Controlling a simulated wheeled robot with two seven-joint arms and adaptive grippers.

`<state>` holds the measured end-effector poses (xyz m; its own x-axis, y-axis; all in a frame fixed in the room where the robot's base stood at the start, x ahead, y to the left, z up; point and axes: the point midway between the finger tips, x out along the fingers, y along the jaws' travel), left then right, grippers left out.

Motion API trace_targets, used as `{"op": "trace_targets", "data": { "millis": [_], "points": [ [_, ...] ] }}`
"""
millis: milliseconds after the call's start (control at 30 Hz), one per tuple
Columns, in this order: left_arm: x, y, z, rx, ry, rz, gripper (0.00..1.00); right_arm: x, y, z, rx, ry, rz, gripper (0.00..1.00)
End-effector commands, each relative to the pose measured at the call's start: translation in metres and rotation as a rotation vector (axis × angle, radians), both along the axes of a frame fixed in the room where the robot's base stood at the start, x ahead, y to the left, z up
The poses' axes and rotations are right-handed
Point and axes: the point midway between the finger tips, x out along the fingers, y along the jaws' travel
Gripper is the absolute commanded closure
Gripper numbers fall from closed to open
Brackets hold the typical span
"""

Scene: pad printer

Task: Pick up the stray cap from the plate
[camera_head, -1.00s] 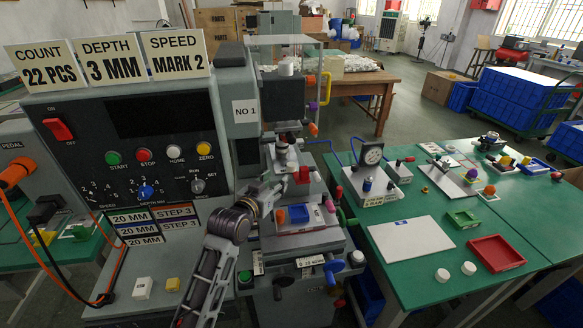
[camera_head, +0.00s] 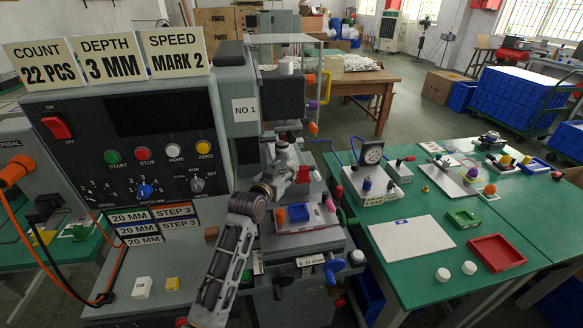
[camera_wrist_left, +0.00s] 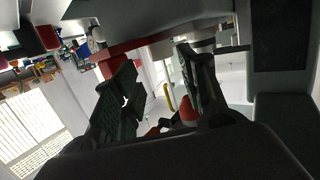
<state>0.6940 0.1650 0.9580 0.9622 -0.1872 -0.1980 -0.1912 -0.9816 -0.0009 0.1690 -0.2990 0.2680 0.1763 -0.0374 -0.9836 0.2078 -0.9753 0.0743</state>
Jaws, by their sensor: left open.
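The machine plate (camera_head: 312,222) is a pale plate on the printer's front slide. It bears a small blue tray (camera_head: 299,212), an orange piece (camera_head: 281,217) and a pink piece (camera_head: 330,204); I cannot tell which, if any, is the stray cap. My left gripper (camera_head: 285,152) is above and behind the plate, close to the print head, small and partly lost against the machine. In the left wrist view its two dark fingers (camera_wrist_left: 160,85) stand apart with no object held between them. A red part (camera_wrist_left: 190,107) shows near the right finger. My right gripper is not in view.
The printer's control panel (camera_head: 130,140) rises at the left and its column (camera_head: 245,120) stands behind the gripper.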

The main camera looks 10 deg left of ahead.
Motion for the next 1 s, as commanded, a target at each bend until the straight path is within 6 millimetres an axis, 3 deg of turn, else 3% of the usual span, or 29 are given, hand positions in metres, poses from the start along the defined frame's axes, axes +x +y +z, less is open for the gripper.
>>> {"op": "trace_targets", "data": {
  "millis": [667, 1000],
  "points": [
    [0.012, -0.002, -0.003, -0.001, 0.001, 0.0, 0.58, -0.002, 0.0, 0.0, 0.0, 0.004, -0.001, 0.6],
    [0.038, -0.005, -0.007, -0.001, 0.0, -0.001, 0.58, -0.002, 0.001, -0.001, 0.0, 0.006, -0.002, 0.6]
  ]
}}
